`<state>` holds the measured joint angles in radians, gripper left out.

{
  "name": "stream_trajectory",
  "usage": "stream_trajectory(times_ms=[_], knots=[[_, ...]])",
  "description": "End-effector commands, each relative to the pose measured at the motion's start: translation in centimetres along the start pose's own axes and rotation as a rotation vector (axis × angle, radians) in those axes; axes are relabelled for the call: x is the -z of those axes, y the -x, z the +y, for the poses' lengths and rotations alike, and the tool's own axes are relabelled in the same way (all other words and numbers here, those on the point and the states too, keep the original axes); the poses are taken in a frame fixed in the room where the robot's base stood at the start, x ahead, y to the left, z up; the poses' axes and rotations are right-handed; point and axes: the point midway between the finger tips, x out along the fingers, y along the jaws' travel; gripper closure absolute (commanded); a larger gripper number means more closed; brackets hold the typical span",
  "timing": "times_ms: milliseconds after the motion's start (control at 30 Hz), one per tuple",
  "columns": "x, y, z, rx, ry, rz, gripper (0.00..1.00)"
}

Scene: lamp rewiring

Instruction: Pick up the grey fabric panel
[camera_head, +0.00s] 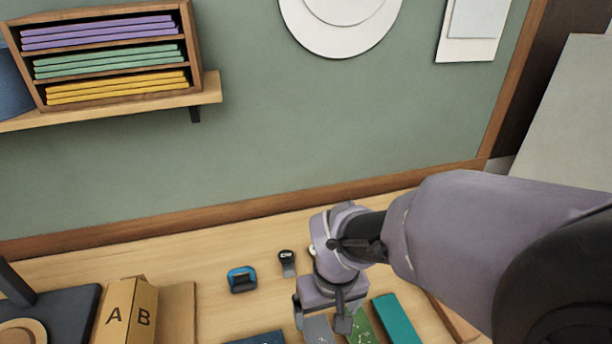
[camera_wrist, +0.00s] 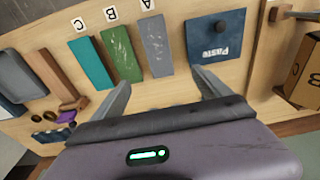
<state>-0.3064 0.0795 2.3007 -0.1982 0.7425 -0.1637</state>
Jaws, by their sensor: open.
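The grey fabric panel (camera_wrist: 155,47) is a flat grey strip lying on the wooden bench by a card marked A (camera_wrist: 148,5). In the head view the grey panel (camera_head: 318,331) shows partly, under my gripper (camera_head: 321,316). My gripper (camera_wrist: 161,81) is open and empty. In the wrist view its two fingers point toward the near end of the grey panel, one to each side. I cannot tell the height of the fingertips above the bench. A speckled green panel (camera_wrist: 122,54) and a teal panel (camera_wrist: 92,63) lie beside the grey one.
A dark blue mat marked PASTE (camera_wrist: 213,50) lies beside the grey panel. A cardboard box (camera_head: 126,311) stands at the front left. A blue-and-black item (camera_head: 242,279) and a small dark item (camera_head: 287,262) lie behind. A shelf with coloured panels (camera_head: 110,60) hangs on the wall.

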Motion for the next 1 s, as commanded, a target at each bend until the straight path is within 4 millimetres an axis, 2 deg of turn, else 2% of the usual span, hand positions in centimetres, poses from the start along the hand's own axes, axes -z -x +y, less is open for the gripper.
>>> stream_trajectory(times_ms=[200, 333, 533, 733, 833, 1000], knots=[[-0.3, -6.9, 0.0, 0.0, -0.001, -0.007, 0.13], [-0.3, -10.2, 0.0, 0.0, -0.001, -0.005, 0.13], [-0.2, -12.7, 0.0, 0.0, -0.002, -0.003, 0.13], [-0.3, -16.6, 0.0, 0.0, -0.003, -0.004, 0.13], [-0.3, -17.3, 0.0, 0.0, -0.002, -0.002, 0.13], [-0.2, -17.1, 0.0, 0.0, -0.002, -0.001, 0.13]])
